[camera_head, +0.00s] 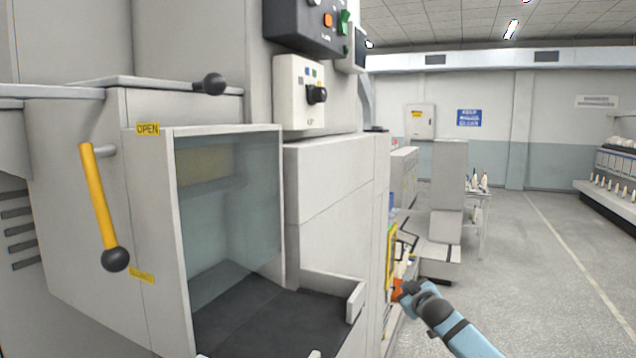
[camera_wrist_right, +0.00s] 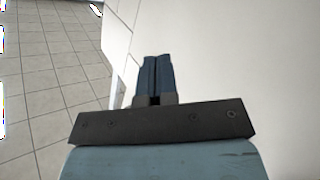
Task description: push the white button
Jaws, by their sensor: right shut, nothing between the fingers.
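A dark control panel (camera_head: 296,27) sits high on the machine at the top of the head view. It carries an orange button (camera_head: 328,20) and green buttons (camera_head: 345,17). A small whitish round part (camera_head: 314,2) at the panel's upper edge is cut off by the frame; I cannot tell if it is the white button. My right gripper (camera_head: 403,291) is low at the lower right, well below and right of the panel. In the right wrist view its two dark blue fingers (camera_wrist_right: 155,72) are together and empty, beside a pale wall. My left gripper is not in view.
The machine's clear-sided chamber (camera_head: 230,215) and a yellow lever with black knob (camera_head: 100,195) stand left. A white box with black knob (camera_head: 300,92) is below the panel. Open floor (camera_head: 560,270) lies right.

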